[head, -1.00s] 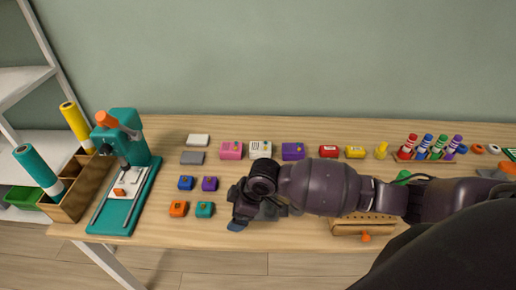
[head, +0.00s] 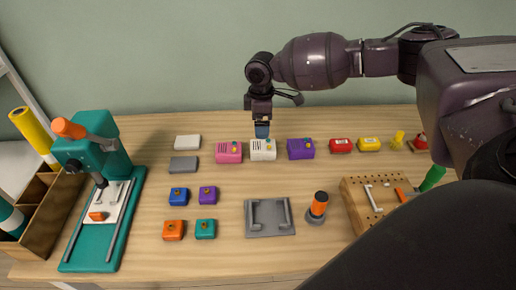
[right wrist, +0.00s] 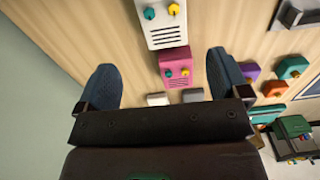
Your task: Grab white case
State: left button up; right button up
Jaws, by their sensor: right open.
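The white case (head: 263,150), a small box with printed lines and blue and yellow knobs, sits on the table between the pink case (head: 229,152) and the purple case (head: 301,149). My right gripper (head: 262,131) points down just behind and above it in the head view, hiding part of its back edge. In the right wrist view the white case (right wrist: 160,22) is at the top edge, partly cut off. The open, empty fingers (right wrist: 160,70) are spread below it in that picture, with the pink case (right wrist: 176,67) showing between them. My left gripper is out of view.
Red (head: 341,146) and yellow (head: 369,144) boxes stand to the right. Flat white (head: 187,142) and grey (head: 183,166) blocks lie left. A grey tray (head: 269,232), an orange-topped post (head: 318,207) and a pegboard block (head: 355,205) are in front. A teal press (head: 105,165) stands left.

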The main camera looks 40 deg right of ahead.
aim_at(263, 145)
notch_tip(263, 145, down, 5)
jog(key=shift+s+r+b, duration=0.1)
jog(key=shift+s+b, duration=0.05)
jog(key=shift+b, duration=0.25)
jog(key=shift+f, duration=0.55)
jog(key=f, duration=0.2)
jog(key=f+b, duration=0.1)
jog(key=shift+s+d+f, duration=0.1)
jog(key=shift+s+f, duration=0.15)
jog(key=shift+s, duration=0.05)
jog(key=shift+f, duration=0.45)
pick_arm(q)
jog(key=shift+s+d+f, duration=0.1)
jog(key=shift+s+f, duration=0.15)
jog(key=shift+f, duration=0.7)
pick_arm(e)
jog(key=c, duration=1)
jog(key=shift+c, duration=0.2)
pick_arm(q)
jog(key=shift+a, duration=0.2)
